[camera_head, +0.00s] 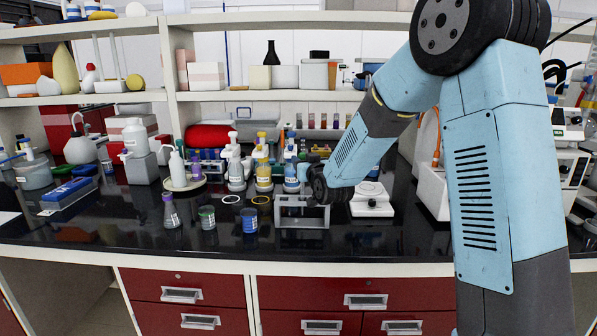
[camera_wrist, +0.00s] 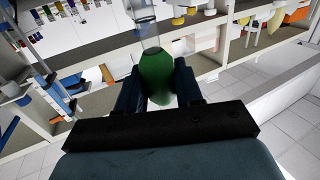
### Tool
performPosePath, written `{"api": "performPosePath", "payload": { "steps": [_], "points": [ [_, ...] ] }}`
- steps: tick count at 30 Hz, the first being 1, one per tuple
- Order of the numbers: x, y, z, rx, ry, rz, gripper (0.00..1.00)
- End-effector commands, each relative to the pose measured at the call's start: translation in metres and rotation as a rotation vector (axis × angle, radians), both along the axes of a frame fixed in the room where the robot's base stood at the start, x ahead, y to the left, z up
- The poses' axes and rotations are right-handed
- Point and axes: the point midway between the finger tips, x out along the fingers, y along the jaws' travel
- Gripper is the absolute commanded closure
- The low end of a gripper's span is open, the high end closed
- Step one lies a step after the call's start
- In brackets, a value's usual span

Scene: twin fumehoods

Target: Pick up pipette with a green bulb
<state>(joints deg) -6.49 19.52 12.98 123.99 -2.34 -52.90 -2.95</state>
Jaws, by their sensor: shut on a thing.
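The green bulb (camera_wrist: 156,72) of the pipette sits between the two dark fingers of my gripper (camera_wrist: 157,78) in the wrist view. My gripper is shut on the bulb. The pipette's clear tube (camera_wrist: 148,24) runs from the bulb toward the top edge of the wrist view, and its far end is out of frame. In the head view, my arm reaches over the black bench and its wrist is near a small metal rack. I cannot make out the pipette or the fingers there.
The metal rack (camera_head: 302,213) stands near my wrist, with a white device (camera_head: 372,205) at its right. Several wash bottles, such as one with a yellow cap (camera_head: 263,172), stand behind and left. Small jars (camera_head: 250,222) stand at the front. A shelf (camera_head: 270,96) runs above.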

Motion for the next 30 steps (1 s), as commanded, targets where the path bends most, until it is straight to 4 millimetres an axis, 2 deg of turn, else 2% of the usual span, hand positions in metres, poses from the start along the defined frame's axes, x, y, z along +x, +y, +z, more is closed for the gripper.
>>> {"api": "performPosePath", "payload": {
  "steps": [1,9,15,22,30],
  "points": [
    [0.000,0.000,0.014,0.000,-0.006,0.000,0.79],
    [0.000,0.000,0.082,0.002,-0.007,-0.001,0.79],
    [0.000,0.000,0.122,0.002,-0.005,0.000,0.79],
    [0.000,0.000,0.146,0.000,-0.002,0.000,0.79],
    [0.000,0.000,0.151,0.000,-0.001,0.000,0.79]
  ]
}}
